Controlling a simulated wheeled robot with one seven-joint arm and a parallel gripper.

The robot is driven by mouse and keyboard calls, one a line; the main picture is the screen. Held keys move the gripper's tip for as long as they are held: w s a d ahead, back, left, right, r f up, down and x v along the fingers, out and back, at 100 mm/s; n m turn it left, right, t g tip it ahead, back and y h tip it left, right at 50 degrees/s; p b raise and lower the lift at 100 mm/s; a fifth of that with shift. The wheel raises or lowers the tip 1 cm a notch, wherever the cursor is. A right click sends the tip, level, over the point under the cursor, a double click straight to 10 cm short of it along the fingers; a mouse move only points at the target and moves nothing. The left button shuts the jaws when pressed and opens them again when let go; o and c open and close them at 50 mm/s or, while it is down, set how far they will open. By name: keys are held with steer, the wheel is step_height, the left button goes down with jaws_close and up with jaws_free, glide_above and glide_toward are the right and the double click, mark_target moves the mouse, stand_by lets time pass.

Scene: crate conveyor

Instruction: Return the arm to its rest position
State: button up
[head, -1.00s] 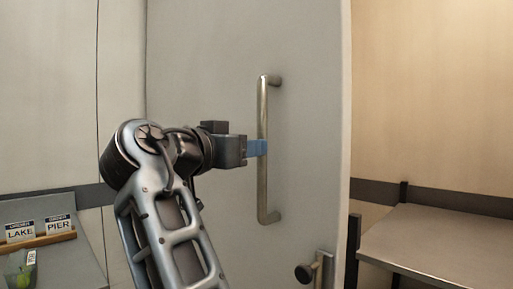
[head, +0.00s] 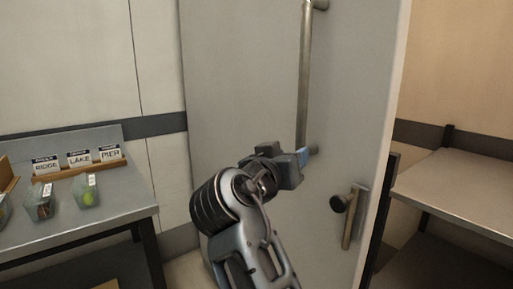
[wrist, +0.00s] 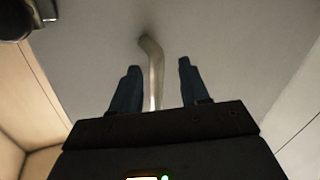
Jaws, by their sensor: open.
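My gripper (head: 305,156) is at the lower end of a long vertical metal handle (head: 304,80) on a grey door (head: 240,75). In the wrist view my open gripper (wrist: 158,68) has one blue finger on each side of the handle (wrist: 153,75), with gaps to both. I cannot tell how deep the bar lies between the fingers. My arm hides part of the door's lower area.
A dark knob with a metal latch (head: 345,212) sits low on the door near its right edge. A metal table (head: 470,190) stands right. On the left, a bench (head: 95,220) holds clear bins (head: 87,194) and signs reading RIDGE, LAKE and PIER (head: 80,160).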

steer(key=s+d+f+n+y+p, duration=0.15)
steer(key=s+f, duration=0.25)
steer(key=f, duration=0.5)
steer(key=s+d+f+n+y, duration=0.3)
steer(key=s+f, duration=0.1)
steer(key=f, duration=0.5)
steer(key=s+d+f+n+y+p, duration=0.1)
steer(key=s+d+f+y, duration=0.1)
steer(key=s+f, duration=0.35)
steer(key=s+d+f+n+y+p, duration=0.1)
steer(key=s+d+f+y, duration=0.15)
steer(key=s, duration=0.65)
steer(key=s+d+p, duration=0.1)
steer(key=s+d, duration=0.2)
steer(key=s, duration=1.2)
steer(key=s+d+r+m+p, duration=0.1)
steer(key=s+d+r+m, duration=0.1)
steer(key=s+r, duration=0.8)
steer(key=s+m, duration=0.1)
steer(key=s, duration=0.3)
steer(key=shift+s+d+r+p, duration=0.25)
steer(key=shift+d+r+p, duration=0.1)
steer(key=shift+d, duration=0.05)
